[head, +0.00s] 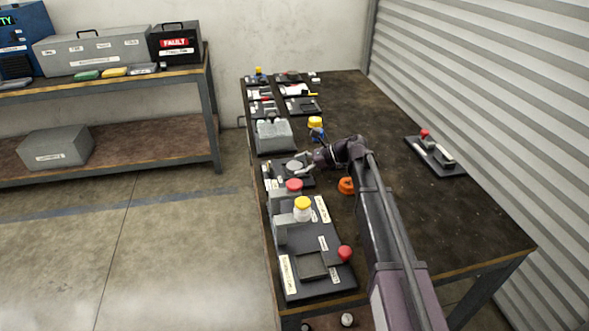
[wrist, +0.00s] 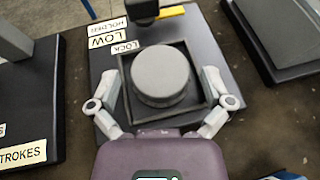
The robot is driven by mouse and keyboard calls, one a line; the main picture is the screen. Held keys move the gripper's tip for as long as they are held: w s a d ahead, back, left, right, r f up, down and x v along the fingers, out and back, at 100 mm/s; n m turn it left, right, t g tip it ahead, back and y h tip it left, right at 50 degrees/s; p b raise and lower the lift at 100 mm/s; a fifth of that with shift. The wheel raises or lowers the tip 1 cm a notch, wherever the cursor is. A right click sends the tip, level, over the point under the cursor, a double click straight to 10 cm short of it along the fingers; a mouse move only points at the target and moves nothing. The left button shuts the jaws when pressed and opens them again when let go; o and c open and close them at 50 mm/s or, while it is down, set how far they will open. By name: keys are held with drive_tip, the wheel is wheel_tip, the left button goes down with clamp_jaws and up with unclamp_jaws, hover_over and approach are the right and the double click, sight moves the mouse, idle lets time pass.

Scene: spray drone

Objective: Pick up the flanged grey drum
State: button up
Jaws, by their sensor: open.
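A round grey drum (wrist: 160,75) sits in a square dark frame (wrist: 196,108) on a dark plate (wrist: 104,62) in the wrist view. The plate carries labels reading "LOW" and "LOCK". I see the drum from above, so its side and flange are mostly hidden. My gripper (wrist: 160,85) is open, with one finger on the left and one on the right of the drum. Gaps show between the fingers and the drum. In the head view my gripper (head: 302,164) is over the same station, and the drum (head: 294,165) is small and partly covered.
A station with a yellow-capped white piece (head: 302,209) and red knobs stands nearer on the table. A grey block (head: 274,135) stands just beyond the drum's plate. An orange knob (head: 346,186) lies to the right. The table's middle right (head: 450,215) is clear.

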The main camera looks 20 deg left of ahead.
sight(298, 165)
drive_tip(key=c, duration=1.1)
drive_tip(key=shift+o, duration=0.2)
drive_tip(key=shift+r, duration=0.15)
wheel_tip(298, 165, up, 10)
drive_tip(key=p, duration=1)
